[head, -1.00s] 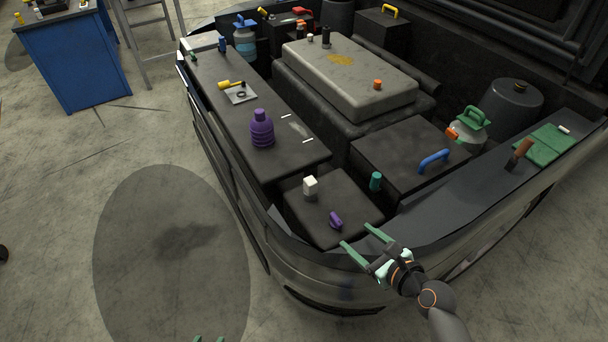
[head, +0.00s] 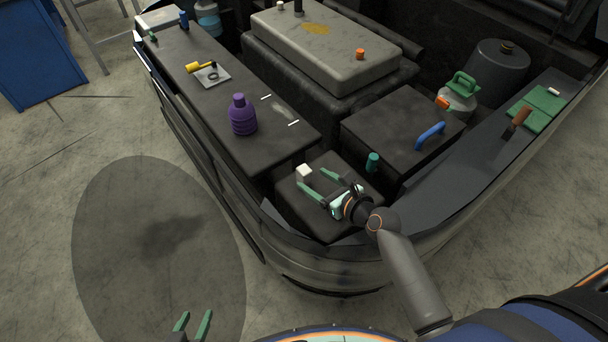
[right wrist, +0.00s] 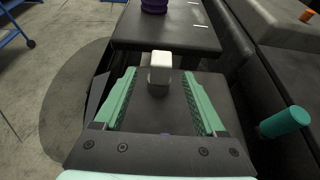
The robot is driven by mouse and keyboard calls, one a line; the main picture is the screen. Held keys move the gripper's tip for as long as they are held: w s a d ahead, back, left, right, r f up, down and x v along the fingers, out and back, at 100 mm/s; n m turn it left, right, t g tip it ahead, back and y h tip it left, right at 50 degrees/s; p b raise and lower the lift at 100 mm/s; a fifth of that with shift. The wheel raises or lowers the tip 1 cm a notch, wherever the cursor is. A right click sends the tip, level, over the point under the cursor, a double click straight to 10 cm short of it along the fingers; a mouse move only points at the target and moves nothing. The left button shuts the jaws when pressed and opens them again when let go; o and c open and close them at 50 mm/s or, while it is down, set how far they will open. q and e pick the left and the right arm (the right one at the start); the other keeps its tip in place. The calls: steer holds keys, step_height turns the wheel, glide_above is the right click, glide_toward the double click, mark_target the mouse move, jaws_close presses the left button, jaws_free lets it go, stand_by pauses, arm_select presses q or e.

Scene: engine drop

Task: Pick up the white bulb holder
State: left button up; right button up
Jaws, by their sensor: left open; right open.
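The white bulb holder (head: 304,171) is a small pale block standing on the dark box top at the near corner of the engine bay. In the right wrist view the white bulb holder (right wrist: 160,69) stands upright, ahead of and between the finger lines. My right gripper (head: 311,184) is open and empty over the same box top, its green fingers pointing towards the holder. The fingers also show in the right wrist view (right wrist: 160,103). My left gripper (head: 194,322) is open and empty at the bottom edge, above the floor. The purple piece on the box is mostly hidden by my right gripper.
A purple ribbed bottle (head: 242,117) stands on the long ledge behind the holder. The bay's front rim (head: 300,262) curves below my right gripper.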

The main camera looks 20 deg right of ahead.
mark_target(309, 174)
steer(key=shift+r+b+x, duration=0.15)
steer(key=shift+r+x, duration=0.05)
steer(key=shift+x, duration=1.15)
steer(key=shift+r+b+x, duration=0.15)
steer(key=shift+x, duration=1.25)
steer(key=shift+w, duration=0.15)
jaws_close()
